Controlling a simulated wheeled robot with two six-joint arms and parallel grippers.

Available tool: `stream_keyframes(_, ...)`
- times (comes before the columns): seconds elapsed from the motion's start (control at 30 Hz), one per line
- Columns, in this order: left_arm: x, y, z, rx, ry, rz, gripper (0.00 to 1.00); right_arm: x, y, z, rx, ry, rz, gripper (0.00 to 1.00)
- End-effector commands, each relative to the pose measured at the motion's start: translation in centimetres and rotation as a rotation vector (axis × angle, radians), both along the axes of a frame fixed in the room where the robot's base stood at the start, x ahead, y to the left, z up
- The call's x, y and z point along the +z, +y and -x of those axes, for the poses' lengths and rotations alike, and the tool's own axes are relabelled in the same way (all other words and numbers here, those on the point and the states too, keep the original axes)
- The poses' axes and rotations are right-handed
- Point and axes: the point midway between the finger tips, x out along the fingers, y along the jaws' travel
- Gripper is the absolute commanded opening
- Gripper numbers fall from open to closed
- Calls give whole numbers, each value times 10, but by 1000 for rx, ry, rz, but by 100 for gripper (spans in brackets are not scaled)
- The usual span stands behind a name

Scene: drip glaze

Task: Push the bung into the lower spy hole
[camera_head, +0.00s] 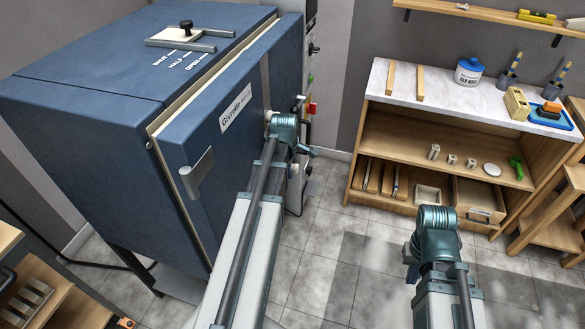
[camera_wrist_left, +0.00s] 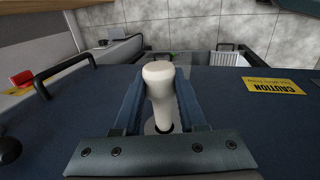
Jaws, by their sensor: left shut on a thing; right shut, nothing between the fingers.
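The pale bung (camera_wrist_left: 158,75) stands between the two fingers of my left gripper (camera_wrist_left: 160,105) in the left wrist view. The gripper is shut on it. The bung's lower end meets a pale round spot with a dark rim on the blue kiln surface; how deep it sits is hidden. In the head view my left gripper (camera_head: 272,122) is at the right part of the kiln door (camera_head: 225,125), beside its edge, with a small pale bit of the bung showing. My right gripper (camera_head: 434,225) is away from the kiln, over the floor; its fingertips are not clearly visible.
The blue kiln (camera_head: 90,90) fills the left, with a door handle (camera_head: 197,175). A wooden shelf unit (camera_head: 450,145) with a jar (camera_head: 468,71), small pale blocks and a drawer stands at the right. Bare tiled floor lies between them. A yellow caution label (camera_wrist_left: 274,86) is on the kiln.

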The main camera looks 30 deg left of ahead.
Motion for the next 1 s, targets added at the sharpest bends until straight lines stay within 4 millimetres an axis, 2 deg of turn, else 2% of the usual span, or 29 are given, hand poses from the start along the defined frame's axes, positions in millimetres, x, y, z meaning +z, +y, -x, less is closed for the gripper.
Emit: stream_keyframes(1.0,0,19,5,0,0,0,0,0,0,0,0,0,0,0)
